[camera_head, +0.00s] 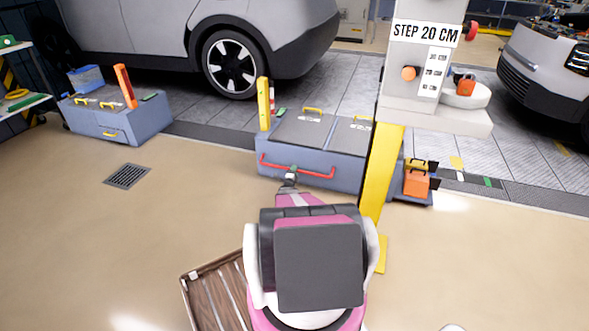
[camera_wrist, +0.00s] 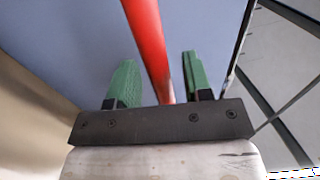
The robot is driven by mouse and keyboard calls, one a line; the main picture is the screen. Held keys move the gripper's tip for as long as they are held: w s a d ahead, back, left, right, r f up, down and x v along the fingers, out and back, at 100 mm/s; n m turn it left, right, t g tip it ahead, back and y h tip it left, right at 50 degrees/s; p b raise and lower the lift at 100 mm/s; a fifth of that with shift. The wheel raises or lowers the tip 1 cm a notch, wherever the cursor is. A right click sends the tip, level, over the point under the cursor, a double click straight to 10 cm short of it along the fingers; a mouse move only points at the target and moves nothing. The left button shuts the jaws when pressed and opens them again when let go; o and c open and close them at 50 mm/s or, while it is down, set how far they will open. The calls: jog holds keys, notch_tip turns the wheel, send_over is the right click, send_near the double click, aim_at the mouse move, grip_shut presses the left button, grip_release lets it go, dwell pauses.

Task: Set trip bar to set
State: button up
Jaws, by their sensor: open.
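The trip bar is a red bar (camera_head: 312,171) with bent ends along the front face of a blue-grey floor box (camera_head: 345,178). My gripper (camera_head: 291,177) is at the bar's front, a little left of its middle. In the wrist view the red bar (camera_wrist: 147,38) runs lengthwise between the two green fingers of my gripper (camera_wrist: 158,72). The fingers are apart, with a gap on both sides of the bar. I cannot tell how deep the bar sits between them. No set marking is readable.
A second box (camera_head: 115,118) stands at left, and a wooden pallet (camera_head: 212,290) lies near me.

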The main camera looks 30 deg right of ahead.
jog(key=shift+w+d, duration=0.2)
jog(key=shift+d, duration=0.05)
jog(key=shift+r, duration=0.1)
grip_shut()
